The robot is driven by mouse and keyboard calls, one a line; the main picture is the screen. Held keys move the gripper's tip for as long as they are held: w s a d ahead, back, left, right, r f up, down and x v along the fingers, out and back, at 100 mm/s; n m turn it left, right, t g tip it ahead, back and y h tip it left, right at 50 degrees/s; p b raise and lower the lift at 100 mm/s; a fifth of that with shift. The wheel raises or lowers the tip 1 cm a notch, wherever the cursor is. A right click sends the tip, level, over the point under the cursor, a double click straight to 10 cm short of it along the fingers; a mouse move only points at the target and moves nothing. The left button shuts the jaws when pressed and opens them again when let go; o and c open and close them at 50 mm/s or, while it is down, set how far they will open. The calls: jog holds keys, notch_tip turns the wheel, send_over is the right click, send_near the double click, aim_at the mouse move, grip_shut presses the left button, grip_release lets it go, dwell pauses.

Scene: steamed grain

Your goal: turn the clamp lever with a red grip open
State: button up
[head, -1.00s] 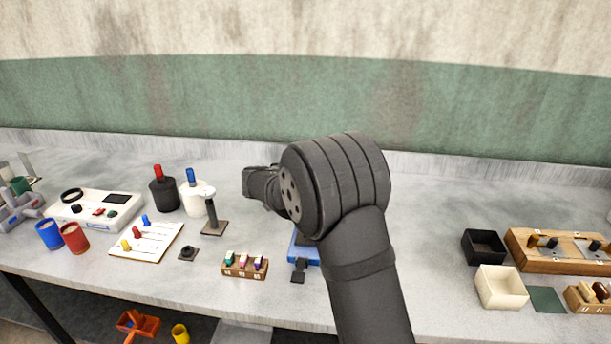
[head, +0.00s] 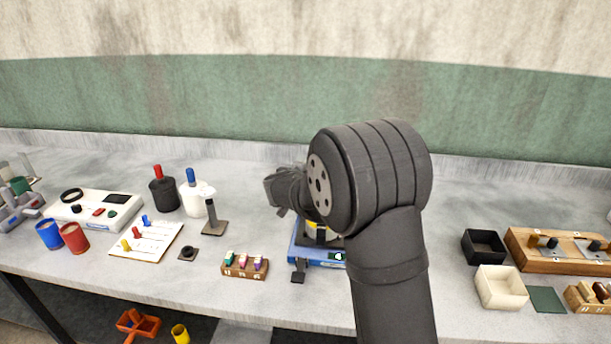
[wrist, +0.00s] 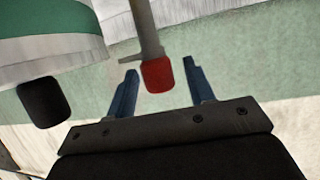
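The clamp lever's red grip (wrist: 158,75) shows in the wrist view at the end of a grey-brown bar (wrist: 145,28). My gripper (wrist: 160,66) is open, with one blue finger on each side of the red grip. Gaps show on both sides, and I see no contact. Its depth relative to the fingers is hard to tell. In the head view my gripper (head: 279,207) is small and mostly hidden by my wrist, above the left part of a blue-based device (head: 306,256). The red-gripped lever cannot be made out there.
A black rounded knob (wrist: 43,102) is left of the fingers in the wrist view. In the head view, a wooden block (head: 245,268) with coloured pieces stands left of the blue device. A black post (head: 212,215) and white bottle (head: 196,201) stand farther left. Black (head: 484,246) and cream (head: 500,288) boxes are right.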

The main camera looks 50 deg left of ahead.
jog(key=v, duration=1.7)
jog(key=shift+s, duration=0.25)
jog(key=shift+w+r, duration=0.1)
jog(key=shift+r, duration=0.05)
jog(key=w+a+r+g+h, duration=0.2)
jog(key=w+r+g+h, duration=0.15)
jog(key=r, duration=0.25)
jog(key=shift+y, duration=0.35)
jog(key=x, duration=1.7)
jog(key=shift+s+a+f, duration=0.15)
jog(key=shift+s, duration=0.05)
jog(key=c, duration=1)
